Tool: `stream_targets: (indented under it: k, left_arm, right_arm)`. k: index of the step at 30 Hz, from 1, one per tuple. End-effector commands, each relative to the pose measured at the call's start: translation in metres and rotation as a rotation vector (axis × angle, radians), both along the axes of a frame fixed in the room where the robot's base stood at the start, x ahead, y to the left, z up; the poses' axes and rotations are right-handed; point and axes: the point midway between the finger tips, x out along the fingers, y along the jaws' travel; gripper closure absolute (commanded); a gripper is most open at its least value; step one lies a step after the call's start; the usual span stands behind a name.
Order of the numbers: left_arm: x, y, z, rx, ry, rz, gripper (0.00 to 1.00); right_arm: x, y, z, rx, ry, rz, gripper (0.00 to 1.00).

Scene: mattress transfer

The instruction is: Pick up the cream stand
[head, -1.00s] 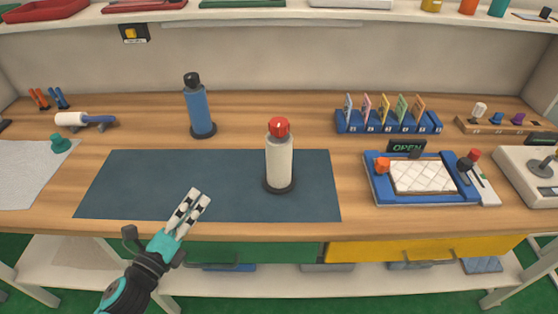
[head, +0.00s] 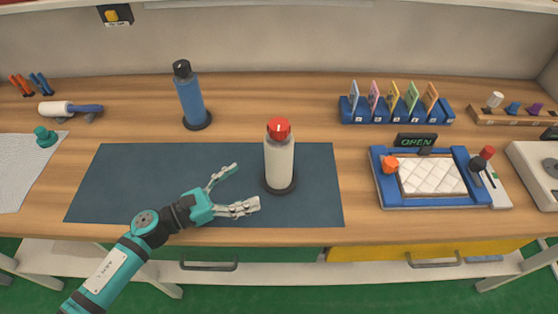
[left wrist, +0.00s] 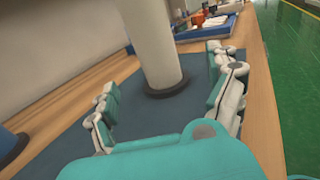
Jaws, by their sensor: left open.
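The cream stand (head: 279,165) has a red top and a dark round base. It stands upright on the dark blue mat (head: 130,185), right of my left gripper. My left gripper (head: 248,186) is open and empty, low over the mat, with its fingers pointing right toward the stand. A gap shows between the fingertips and the stand. In the left wrist view the cream stand (left wrist: 157,50) rises ahead between the two open fingers (left wrist: 172,88), and its top is cut off. My right gripper is not in view.
A blue stand (head: 192,98) with a black top is behind the mat. A blue tray (head: 380,190) with a white quilted pad lies at the right. A blue card rack (head: 395,117) is behind it. The mat's left part is clear.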

Motion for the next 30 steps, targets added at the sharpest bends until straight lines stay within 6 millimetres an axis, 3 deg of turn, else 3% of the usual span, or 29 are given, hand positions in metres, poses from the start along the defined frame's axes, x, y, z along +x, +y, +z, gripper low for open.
stream_targets:
  k: [6, 13, 21, 30]
  left_arm:
    - [0.022, -0.036, 0.003, -0.003, 0.001, 0.001, 0.11]
    - [0.03, -0.049, 0.001, -0.002, 0.001, 0.001, 0.11]
    - [0.052, -0.08, 0.001, -0.003, 0.002, 0.002, 0.11]
    - [0.057, -0.089, -0.003, -0.001, 0.001, 0.002, 0.11]
  right_arm:
    - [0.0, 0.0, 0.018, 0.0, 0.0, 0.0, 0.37]
    - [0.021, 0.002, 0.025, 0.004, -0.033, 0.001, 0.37]
    - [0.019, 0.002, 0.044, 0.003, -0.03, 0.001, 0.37]
    - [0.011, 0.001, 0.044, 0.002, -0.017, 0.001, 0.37]
